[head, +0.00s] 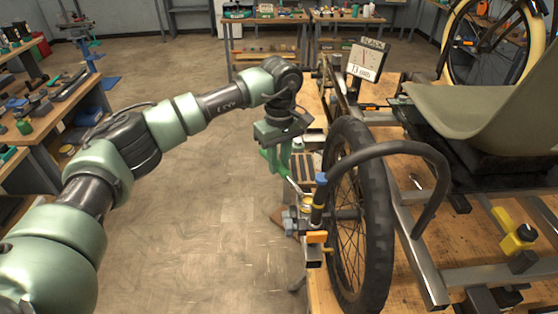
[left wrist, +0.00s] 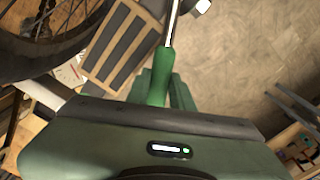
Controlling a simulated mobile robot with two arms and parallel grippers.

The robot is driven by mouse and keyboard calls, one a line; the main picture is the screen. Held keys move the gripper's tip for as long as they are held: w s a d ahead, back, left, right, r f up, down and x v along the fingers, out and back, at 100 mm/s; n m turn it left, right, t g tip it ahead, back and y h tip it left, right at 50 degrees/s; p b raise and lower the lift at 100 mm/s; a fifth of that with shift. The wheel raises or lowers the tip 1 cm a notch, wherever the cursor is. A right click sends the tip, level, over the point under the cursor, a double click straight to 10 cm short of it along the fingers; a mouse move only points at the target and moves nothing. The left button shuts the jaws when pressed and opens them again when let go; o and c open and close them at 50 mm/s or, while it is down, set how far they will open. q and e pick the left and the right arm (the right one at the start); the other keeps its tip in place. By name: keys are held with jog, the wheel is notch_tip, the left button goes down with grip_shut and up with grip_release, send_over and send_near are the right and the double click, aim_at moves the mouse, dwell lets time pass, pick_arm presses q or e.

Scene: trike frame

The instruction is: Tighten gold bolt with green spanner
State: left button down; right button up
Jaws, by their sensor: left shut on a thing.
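My left gripper (head: 282,152) points down beside the front of the trike frame and is shut on the green spanner (head: 296,186). In the left wrist view the spanner's green handle (left wrist: 157,78) sits at the gripper, and its silver shaft runs up out of the picture. In the head view the shaft slants down toward a small gold piece (head: 307,202), probably the gold bolt, at the metal fitting beside the front wheel. I cannot tell whether the spanner's jaw is seated on it. My right gripper is in neither view.
The black-tyred wheel (head: 366,215) and curved black tube (head: 412,150) stand just right of the fitting. A wooden workbench (head: 322,290) carries the trike. Open floor (head: 190,215) lies to the left.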

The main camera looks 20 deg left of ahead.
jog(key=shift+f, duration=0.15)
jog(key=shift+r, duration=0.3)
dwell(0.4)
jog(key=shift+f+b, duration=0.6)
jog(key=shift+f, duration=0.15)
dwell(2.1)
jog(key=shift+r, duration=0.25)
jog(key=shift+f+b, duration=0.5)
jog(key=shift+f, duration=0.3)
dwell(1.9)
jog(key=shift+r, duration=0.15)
